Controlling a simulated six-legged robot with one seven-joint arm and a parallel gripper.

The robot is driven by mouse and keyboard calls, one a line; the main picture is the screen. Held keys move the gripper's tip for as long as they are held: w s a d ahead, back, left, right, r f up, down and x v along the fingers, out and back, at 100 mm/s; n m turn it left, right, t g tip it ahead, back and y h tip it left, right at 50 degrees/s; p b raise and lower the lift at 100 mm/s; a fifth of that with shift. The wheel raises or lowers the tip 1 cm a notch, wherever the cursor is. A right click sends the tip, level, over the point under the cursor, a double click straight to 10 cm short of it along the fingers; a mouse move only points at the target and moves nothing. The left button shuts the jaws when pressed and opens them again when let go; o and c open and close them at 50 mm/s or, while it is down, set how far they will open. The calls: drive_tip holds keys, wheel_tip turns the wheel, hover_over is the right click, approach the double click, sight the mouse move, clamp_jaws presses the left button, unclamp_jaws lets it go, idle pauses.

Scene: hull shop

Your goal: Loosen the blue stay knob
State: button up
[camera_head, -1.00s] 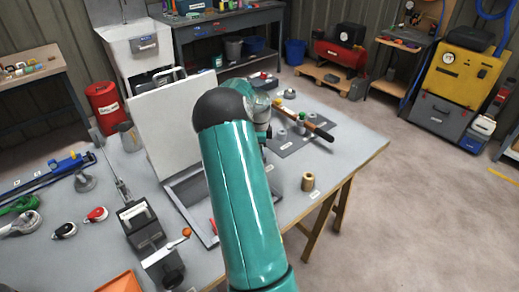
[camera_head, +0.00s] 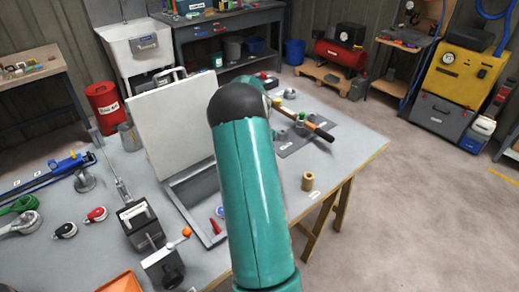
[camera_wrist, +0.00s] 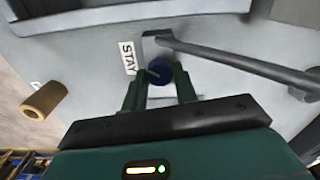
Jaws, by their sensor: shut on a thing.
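The blue stay knob (camera_wrist: 160,70) is in the upper middle of the wrist view, beside a white label reading STAY (camera_wrist: 127,58). A pale line marks its face. My gripper (camera_wrist: 159,80) has one dark green finger on each side of the knob and is shut on it. A grey stay bar (camera_wrist: 235,64) runs from a bracket by the knob to the right. In the head view my own arm hides the gripper and knob. The raised pale hatch panel (camera_head: 172,115) stands over a grey frame (camera_head: 185,207) on the bench.
A wooden spool (camera_head: 308,181) stands near the bench's right edge; it also shows in the wrist view (camera_wrist: 45,100). A crank device (camera_head: 163,265) and an orange tray (camera_head: 119,284) are at the front left.

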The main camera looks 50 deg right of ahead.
drive_tip(key=n, duration=1.3)
idle(0.6)
drive_tip(key=o, duration=1)
drive_tip(key=shift+c, duration=0.2)
drive_tip(key=shift+r, duration=0.1)
wheel_tip(320, 180, up, 14)
drive_tip(key=shift+f, duration=0.2)
